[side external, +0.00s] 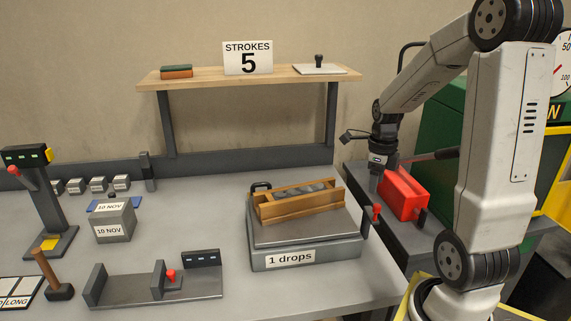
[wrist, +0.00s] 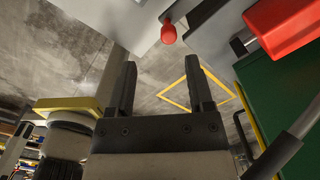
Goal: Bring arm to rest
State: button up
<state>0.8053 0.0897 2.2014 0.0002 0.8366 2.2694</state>
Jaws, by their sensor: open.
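My gripper (wrist: 160,76) is open and empty in the wrist view, its two dark fingers apart with bare concrete floor beyond them. In the side external view my gripper (side external: 377,178) hangs down at the right end of the bench, just left of a red box-shaped part (side external: 403,194). My arm is bent at the elbow and comes in from the right. The red part also shows at the upper right of the wrist view (wrist: 283,24), off to the side of the fingers.
A platform marked "1 drops" (side external: 262,261) carries a wooden mould (side external: 283,210); a red-knobbed lever (side external: 376,212) stands at its right. A grey cube (side external: 114,224), a mallet (side external: 59,290) and a shelf (side external: 200,80) are farther left. A green machine (side external: 436,130) stands behind my arm.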

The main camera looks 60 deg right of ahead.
jog(key=w+a+f+n+t, duration=0.1)
jog(key=w+a+f+n, duration=0.1)
jog(key=a+n, duration=1)
jog(key=w+a+f+n+t, duration=0.1)
jog(key=w+a+f+n, duration=0.2)
jog(key=a+n, duration=0.9)
jog(key=shift+f+n, duration=0.4)
jog(key=shift+n, duration=5.2)
jog(key=s+d+r, duration=0.2)
jog(key=d, duration=0.6)
jog(key=s+d+r+g, duration=0.1)
jog(key=s+d+r, duration=0.1)
jog(key=d, duration=0.7)
jog(key=s+d+r+m+g, duration=0.1)
jog(key=s+d+r, duration=0.1)
jog(key=d, duration=0.6)
jog(key=shift+d+r, duration=0.1)
jog(key=shift+d, duration=0.05)
